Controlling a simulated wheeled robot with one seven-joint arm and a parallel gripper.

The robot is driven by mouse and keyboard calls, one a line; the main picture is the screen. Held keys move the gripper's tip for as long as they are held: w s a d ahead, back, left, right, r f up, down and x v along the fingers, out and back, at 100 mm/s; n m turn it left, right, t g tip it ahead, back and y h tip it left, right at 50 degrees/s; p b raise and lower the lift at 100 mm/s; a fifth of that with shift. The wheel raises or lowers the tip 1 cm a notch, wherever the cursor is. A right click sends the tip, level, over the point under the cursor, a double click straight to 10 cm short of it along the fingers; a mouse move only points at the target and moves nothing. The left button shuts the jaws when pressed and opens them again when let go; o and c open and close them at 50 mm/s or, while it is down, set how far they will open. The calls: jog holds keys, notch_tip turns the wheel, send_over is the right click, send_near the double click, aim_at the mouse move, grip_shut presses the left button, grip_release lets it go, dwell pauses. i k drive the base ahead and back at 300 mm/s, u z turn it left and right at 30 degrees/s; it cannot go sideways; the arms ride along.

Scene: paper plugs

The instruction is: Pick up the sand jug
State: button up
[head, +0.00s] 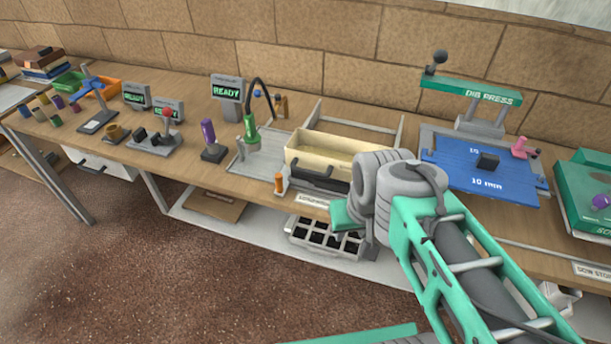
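I cannot clearly make out a sand jug in the head view. A small mustard-brown cup-like piece (114,132) stands on the left part of the bench, well away from my arm; I cannot tell if it is the jug. A pale sand-coloured open box (310,158) with a dark handle on its front sits mid-bench, partly hidden by my arm. My teal and grey arm reaches in from the lower right. My gripper (345,215) is mostly hidden behind the wrist, in front of the bench edge; its fingers cannot be made out.
The long wooden bench (240,185) runs along a block wall. A green-headed dib press (472,92) with a blue board (485,180) stands at right. A gooseneck device (250,125), a purple cylinder (208,132) and ready displays stand left of the box. A black-celled tray (325,238) sits below.

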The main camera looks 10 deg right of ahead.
aim_at(560, 297)
jog(key=z, duration=2.35)
jog(key=k, duration=0.3)
jog(key=z, duration=0.05)
jog(key=i, duration=0.3)
